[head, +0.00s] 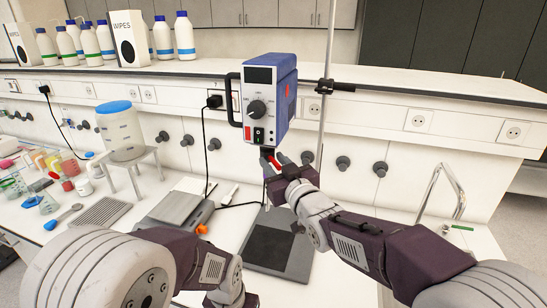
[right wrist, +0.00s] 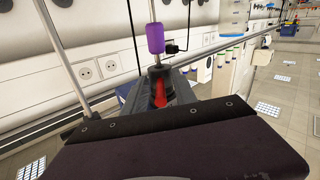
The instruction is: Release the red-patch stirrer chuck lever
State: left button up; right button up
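The stirrer (head: 270,95) is a blue overhead unit with a dark display, a knob and a red patch on its right side, on a tall rod. A red lever (head: 274,162) shows below its housing; it also shows in the right wrist view (right wrist: 160,90), under a purple cylinder (right wrist: 156,38) on a thin shaft. My right gripper (head: 273,164) is at the lever, one grey finger on each side of it. Whether the fingers press on it or stand apart I cannot tell. My left arm is at the bottom left; its gripper is out of view.
A grey scale (head: 178,207) and a dark base plate (head: 280,247) are on the bench. A blue-lidded jar (head: 120,130) on a stand, beakers and a spoon are at left. Bottles (head: 185,38) and a wipes box (head: 128,40) line the shelf. A metal tap (head: 445,185) is at right.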

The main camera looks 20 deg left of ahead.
jog(key=shift+s+d+r, duration=0.3)
jog(key=shift+s, duration=0.25)
jog(key=shift+w+a+f, duration=0.15)
jog(key=shift+w+a, duration=0.05)
jog(key=shift+w, duration=0.15)
grip_shut()
dwell(0.6)
